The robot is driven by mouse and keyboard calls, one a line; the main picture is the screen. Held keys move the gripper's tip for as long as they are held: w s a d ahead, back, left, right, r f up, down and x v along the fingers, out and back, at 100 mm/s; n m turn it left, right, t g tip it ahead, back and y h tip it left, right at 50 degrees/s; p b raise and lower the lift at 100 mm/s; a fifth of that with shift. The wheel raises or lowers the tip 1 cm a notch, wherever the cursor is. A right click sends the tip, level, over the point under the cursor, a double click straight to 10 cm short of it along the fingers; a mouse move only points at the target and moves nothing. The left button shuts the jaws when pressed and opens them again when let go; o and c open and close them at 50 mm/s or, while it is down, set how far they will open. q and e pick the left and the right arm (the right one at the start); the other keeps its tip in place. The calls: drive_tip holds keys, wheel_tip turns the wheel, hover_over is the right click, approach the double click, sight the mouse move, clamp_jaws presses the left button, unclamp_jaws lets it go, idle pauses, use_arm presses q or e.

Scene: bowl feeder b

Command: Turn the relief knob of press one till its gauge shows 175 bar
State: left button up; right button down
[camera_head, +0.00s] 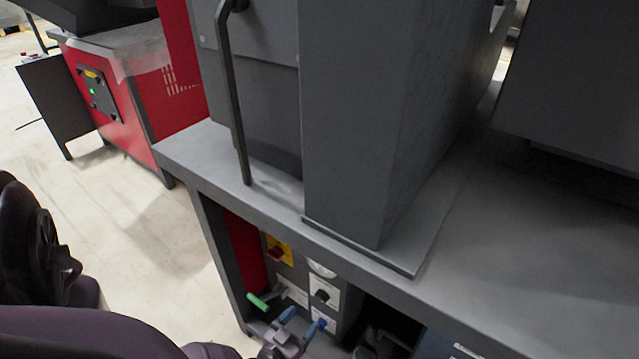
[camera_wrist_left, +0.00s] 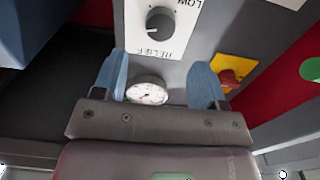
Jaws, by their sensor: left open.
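The relief knob (camera_head: 322,295) is a small black knob on a white plate, on the grey panel under the bench. It shows larger in the left wrist view (camera_wrist_left: 160,22), above an upside-down RELIEF label. The round white gauge (camera_head: 322,268) is partly hidden by the bench edge in the head view. In the left wrist view its dial (camera_wrist_left: 147,90) shows between my fingers, too small to read. My left gripper (camera_head: 301,321) has blue fingers, open and empty. In the wrist view the gripper (camera_wrist_left: 159,62) stands apart from the knob, which lies beyond its fingertips.
A red switch on a yellow plate (camera_head: 277,252) sits left of the gauge. A green-ended handle (camera_head: 258,300) sticks out left of my gripper. The grey bench top (camera_head: 560,250) overhangs the panel.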

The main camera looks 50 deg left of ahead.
sight(319, 300)
use_arm(q)
drive_tip(key=b+x, duration=0.1)
drive_tip(key=x, duration=0.4)
drive_tip(key=shift+w+f, duration=0.15)
drive_tip(key=shift+w, duration=0.1)
drive_tip(key=shift+x, duration=0.85)
use_arm(e)
drive_tip(key=shift+w+d+r+t, duration=0.1)
drive_tip(key=shift+d+r+t, duration=0.1)
drive_tip(key=shift+t, duration=0.3)
use_arm(q)
drive_tip(key=c, duration=0.9)
drive_tip(key=shift+w+r+m, duration=0.1)
drive_tip(key=shift+r+m, duration=0.15)
drive_tip(key=shift+m, duration=0.35)
drive_tip(key=shift+f+m+p, duration=0.1)
drive_tip(key=shift+m+p, duration=0.5)
drive_tip(key=shift+m, duration=0.3)
use_arm(e)
drive_tip(key=shift+s+a+f+g, duration=0.25)
drive_tip(key=shift+f+g, duration=0.15)
drive_tip(key=shift+g, duration=0.1)
drive_tip(key=shift+w, duration=0.1)
